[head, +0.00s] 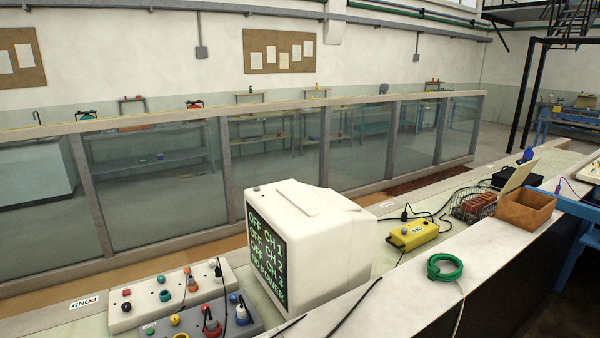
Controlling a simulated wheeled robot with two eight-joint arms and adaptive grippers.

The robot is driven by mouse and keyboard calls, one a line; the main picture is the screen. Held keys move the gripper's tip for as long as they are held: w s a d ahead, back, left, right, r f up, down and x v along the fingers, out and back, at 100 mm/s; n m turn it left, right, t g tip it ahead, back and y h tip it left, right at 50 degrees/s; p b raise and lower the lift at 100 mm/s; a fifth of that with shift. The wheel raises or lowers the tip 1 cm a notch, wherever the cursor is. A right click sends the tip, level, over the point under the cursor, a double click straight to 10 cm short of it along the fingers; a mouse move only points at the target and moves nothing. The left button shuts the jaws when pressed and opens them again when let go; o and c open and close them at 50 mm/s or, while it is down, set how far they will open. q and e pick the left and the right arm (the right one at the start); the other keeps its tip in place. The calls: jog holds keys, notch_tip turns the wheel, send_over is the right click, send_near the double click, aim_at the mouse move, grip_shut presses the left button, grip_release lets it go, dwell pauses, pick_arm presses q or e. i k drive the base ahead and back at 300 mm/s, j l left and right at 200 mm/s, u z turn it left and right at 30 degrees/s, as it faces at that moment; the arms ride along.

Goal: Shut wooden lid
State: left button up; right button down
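A brown wooden box (525,213) stands at the right on the long bench top, with its top open. The inside of the box is only partly visible. Neither of my grippers is in view.
A wire basket (472,204) with reddish items stands just left of the box, and a black case (507,179) lies behind. A yellow control box (413,234), green ring (445,267) and white monitor (305,243) stand nearer. Cables cross the bench. Glass flume panels (270,155) run behind.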

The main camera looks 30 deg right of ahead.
aim_at(519, 175)
jog(key=k+l+z, duration=0.1)
jog(key=z, duration=1.15)
jog(key=j+z, duration=0.15)
jog(key=z, duration=1.05)
jog(key=i+l, duration=0.1)
jog(key=i, duration=0.25)
jog(key=i+l, duration=0.15)
jog(key=i, duration=0.15)
